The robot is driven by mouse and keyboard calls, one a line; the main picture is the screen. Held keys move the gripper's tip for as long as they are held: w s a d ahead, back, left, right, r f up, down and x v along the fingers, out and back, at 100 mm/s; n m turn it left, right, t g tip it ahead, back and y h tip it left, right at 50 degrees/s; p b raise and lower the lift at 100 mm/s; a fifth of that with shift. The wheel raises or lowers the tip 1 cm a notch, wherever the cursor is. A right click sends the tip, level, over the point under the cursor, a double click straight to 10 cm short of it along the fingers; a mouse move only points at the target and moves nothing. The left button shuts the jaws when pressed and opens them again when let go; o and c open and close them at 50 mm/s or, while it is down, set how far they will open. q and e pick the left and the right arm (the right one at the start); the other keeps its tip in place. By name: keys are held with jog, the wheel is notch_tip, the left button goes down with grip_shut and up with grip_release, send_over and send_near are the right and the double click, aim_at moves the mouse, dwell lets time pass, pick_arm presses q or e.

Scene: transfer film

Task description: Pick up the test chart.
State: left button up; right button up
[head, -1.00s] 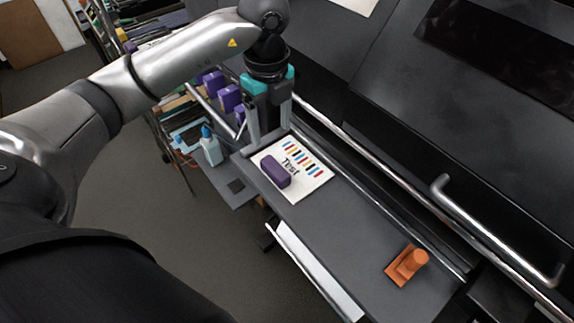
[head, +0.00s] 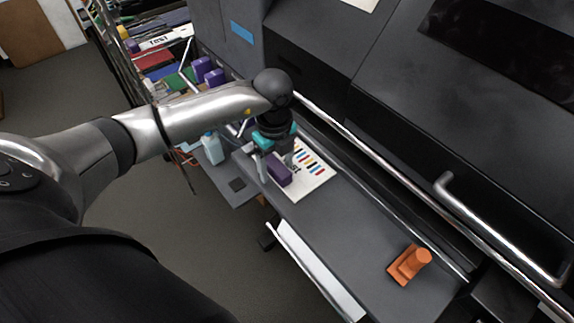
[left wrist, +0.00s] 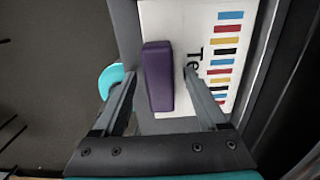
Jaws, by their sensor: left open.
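The test chart (head: 315,178) is a white sheet with coloured bars and the word "Test", lying flat on the grey ledge. A purple block (head: 279,176) sits on its near left part. My left gripper (head: 274,169) is above the block and hides part of the chart and the lettering. In the left wrist view the gripper (left wrist: 160,73) is open, its fingers on either side of the purple block (left wrist: 157,80). The chart (left wrist: 226,110) extends to the right there. I cannot tell whether the fingers touch the block. My right gripper is not in view.
The grey ledge (head: 340,231) is clear between the chart and an orange handled object (head: 408,264). A metal rail (head: 385,165) and dark machine panels rise behind it. A pale bottle (head: 212,149) stands on a lower shelf at the left.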

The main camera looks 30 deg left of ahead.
pick_arm(q)
grip_shut()
dwell(0.6)
